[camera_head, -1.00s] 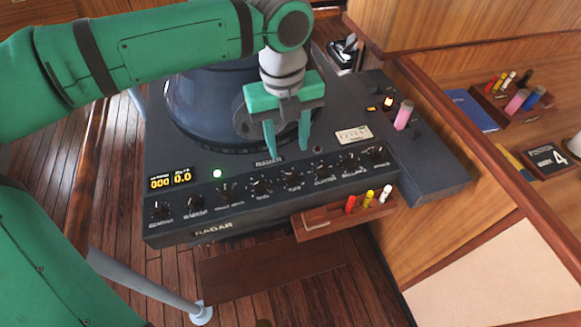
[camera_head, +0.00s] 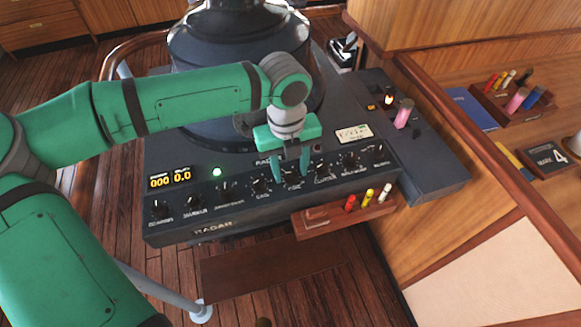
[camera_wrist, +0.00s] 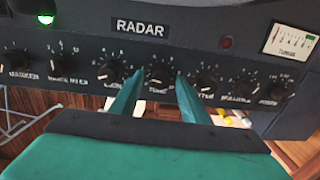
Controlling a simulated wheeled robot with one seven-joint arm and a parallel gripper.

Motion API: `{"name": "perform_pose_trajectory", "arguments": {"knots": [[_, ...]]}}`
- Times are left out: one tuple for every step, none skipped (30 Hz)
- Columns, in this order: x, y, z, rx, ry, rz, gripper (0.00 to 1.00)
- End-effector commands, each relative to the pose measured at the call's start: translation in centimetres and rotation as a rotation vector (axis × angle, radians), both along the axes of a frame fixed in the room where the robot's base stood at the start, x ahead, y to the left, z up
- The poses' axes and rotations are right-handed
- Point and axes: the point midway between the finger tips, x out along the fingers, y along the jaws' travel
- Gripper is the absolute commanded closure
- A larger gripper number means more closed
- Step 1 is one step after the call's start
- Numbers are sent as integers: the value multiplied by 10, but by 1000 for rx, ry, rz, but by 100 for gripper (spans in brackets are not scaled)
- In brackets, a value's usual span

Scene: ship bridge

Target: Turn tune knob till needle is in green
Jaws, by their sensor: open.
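The tune knob (camera_wrist: 157,75) is a small black knob with a pale pointer line, in the row of knobs on the radar console's sloping front. In the wrist view it shows between the two fingertips of my open gripper (camera_wrist: 160,76). In the head view my gripper (camera_head: 290,178) points down over the same knob, one finger on each side. I cannot tell whether the fingers touch it. The tuning meter (camera_wrist: 290,42) is a pale dial with red and green marks, right of the RADAR label; it also shows in the head view (camera_head: 353,133). Its needle is too small to read.
Neighbouring knobs (camera_wrist: 112,72) (camera_wrist: 205,86) sit close on both sides of the fingers. A wooden rack (camera_head: 325,218) with red, yellow and white pens is below the panel. A pink cylinder (camera_head: 404,114) stands on the side console. A green lamp (camera_head: 217,171) is lit.

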Motion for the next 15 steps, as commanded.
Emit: {"name": "perform_pose_trajectory", "arguments": {"knots": [[0,0,0,0,0,0,58],[0,0,0,0,0,0,58],[0,0,0,0,0,0,63],[0,0,0,0,0,0,70],[0,0,0,0,0,0,78],[0,0,0,0,0,0,87],[0,0,0,0,0,0,94],[0,0,0,0,0,0,100],[0,0,0,0,0,0,100],[0,0,0,0,0,0,100],[0,0,0,1,0,0,100],[0,0,0,1,0,-1,100],[0,0,0,1,0,-3,100],[0,0,0,1,0,-5,100],[0,0,0,1,1,-10,100]]}}
